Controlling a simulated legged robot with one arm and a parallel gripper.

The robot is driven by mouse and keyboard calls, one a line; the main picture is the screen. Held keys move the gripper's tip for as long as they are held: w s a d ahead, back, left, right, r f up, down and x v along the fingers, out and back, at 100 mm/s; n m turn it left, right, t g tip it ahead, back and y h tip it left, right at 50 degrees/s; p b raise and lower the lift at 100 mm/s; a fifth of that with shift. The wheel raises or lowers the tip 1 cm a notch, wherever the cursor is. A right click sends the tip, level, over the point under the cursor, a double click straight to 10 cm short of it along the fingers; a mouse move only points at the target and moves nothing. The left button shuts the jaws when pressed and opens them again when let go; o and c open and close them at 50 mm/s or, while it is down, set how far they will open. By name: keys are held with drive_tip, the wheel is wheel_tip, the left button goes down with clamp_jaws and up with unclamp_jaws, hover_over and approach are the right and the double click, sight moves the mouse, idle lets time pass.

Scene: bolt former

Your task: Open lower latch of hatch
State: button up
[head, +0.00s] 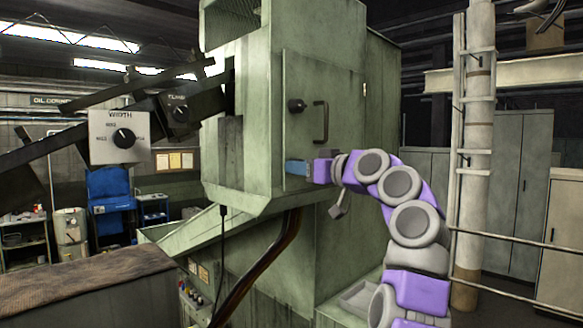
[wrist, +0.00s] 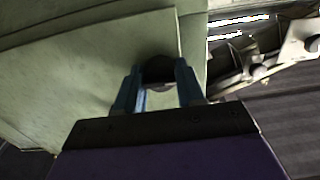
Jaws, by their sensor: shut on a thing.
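The hatch (head: 345,85) is a green door on the front of the green machine, and it looks closed. It has a dark curved handle (head: 325,122) and a dark round upper latch (head: 296,105) at its left edge. My gripper (head: 290,167) has blue fingers and is at the hatch's lower left corner, where it hides the lower latch in the head view. In the wrist view, the lower latch (wrist: 158,69) is a dark round knob between the tips of my gripper (wrist: 158,78). The fingers are shut on it.
A WIDTH dial box (head: 120,136) and a second dial box (head: 179,112) hang on a dark sloping beam left of the machine. A sloping green chute (head: 215,235) and a dark hose (head: 262,265) are below. A pale post (head: 478,150) with railings stands at the right.

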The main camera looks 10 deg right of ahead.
clamp_jaws()
